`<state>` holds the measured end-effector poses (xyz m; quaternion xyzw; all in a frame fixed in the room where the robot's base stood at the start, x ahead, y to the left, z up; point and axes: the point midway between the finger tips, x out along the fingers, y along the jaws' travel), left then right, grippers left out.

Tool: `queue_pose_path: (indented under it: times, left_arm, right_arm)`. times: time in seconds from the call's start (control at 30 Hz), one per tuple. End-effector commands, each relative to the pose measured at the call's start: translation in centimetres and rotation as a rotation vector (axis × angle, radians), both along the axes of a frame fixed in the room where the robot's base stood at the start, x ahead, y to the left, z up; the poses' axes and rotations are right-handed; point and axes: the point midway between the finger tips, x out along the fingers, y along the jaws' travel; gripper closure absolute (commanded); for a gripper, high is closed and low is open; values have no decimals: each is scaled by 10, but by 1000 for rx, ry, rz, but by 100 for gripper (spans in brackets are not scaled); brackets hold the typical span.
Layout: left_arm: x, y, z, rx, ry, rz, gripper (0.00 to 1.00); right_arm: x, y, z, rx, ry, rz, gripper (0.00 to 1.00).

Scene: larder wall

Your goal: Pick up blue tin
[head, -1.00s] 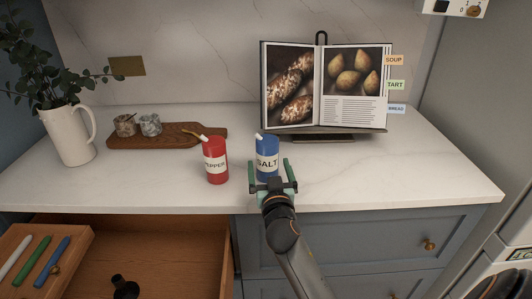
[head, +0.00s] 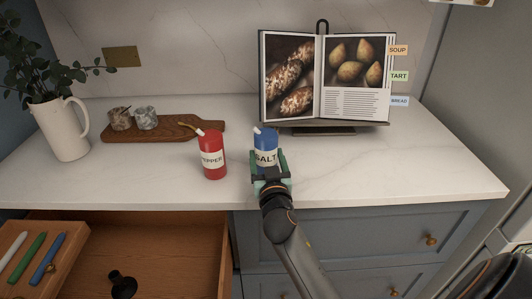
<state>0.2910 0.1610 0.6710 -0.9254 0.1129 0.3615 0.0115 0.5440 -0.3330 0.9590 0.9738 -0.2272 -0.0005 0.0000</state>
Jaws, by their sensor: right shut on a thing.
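The blue tin (head: 265,138), labelled SALT, stands upright on the white marble counter, in front of the cookbook. My right gripper (head: 269,163) reaches it from the front and is shut on its lower part. The gripper's green fingers lie on either side of the tin and hide its base, so I cannot tell whether it still touches the counter. My left gripper is not in view.
A red PEPPER tin (head: 212,157) stands close on the left. A cookbook on a stand (head: 322,80) is behind. A wooden board (head: 165,131) with two small jars and a white jug (head: 60,130) are at the left. An open drawer (head: 175,245) is below. The counter's right side is clear.

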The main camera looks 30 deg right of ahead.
Motion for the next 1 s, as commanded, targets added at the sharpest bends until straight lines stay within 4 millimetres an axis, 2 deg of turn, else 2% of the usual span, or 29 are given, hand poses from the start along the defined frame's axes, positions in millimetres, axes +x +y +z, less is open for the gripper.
queue_pose_path:
  times: [0.07,0.43,0.8,1.0]
  left_arm:
    - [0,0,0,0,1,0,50]
    - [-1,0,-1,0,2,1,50]
    - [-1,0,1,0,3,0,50]
    - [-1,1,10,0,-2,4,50]
  right_arm:
    - [0,0,0,0,-1,0,57]
    - [0,0,1,-1,-2,0,99]
    - [1,0,4,-3,-5,1,100]
    - [5,-3,16,-1,-7,3,100]
